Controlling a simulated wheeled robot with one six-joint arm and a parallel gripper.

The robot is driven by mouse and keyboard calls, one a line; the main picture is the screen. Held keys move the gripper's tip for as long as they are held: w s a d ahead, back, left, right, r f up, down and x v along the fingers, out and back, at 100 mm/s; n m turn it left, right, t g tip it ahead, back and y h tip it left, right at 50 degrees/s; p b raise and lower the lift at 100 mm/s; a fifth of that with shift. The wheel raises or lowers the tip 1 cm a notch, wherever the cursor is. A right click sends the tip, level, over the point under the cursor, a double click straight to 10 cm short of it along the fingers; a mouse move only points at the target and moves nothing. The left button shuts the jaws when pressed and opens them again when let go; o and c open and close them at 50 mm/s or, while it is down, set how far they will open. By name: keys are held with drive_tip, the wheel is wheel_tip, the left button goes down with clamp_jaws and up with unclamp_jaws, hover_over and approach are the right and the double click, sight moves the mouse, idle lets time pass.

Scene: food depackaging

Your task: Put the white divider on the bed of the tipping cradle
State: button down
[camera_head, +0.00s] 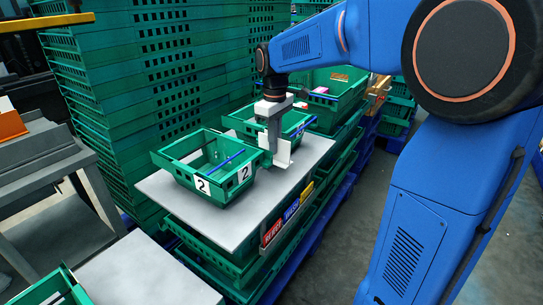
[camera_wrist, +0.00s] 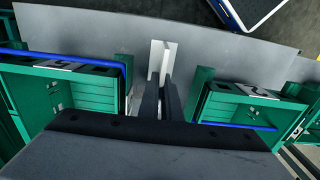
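The white divider (camera_head: 283,152) is upright over the grey table, between two green crates. My gripper (camera_head: 273,146) points down at it. In the wrist view, the two dark fingers (camera_wrist: 163,90) lie close together on either side of the divider's thin upright web (camera_wrist: 164,58). They look shut on it, though the contact itself is partly hidden. I cannot tell whether the divider's lower edge touches the table. I cannot make out the tipping cradle for certain; a grey stand (camera_head: 38,150) with an orange part is at the far left.
A green crate marked 2 (camera_head: 205,180) is close on the gripper's left, and another crate (camera_head: 240,117) is behind it. Blue rods lie across these crates. The grey tabletop (camera_head: 225,225) is bare in front. Tall green crate stacks (camera_head: 150,60) rise behind.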

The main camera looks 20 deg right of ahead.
sight(275, 159)
drive_tip(key=shift+f, duration=2.15)
drive_tip(key=shift+f, duration=0.15)
drive_tip(key=c, duration=2)
unclamp_jaws()
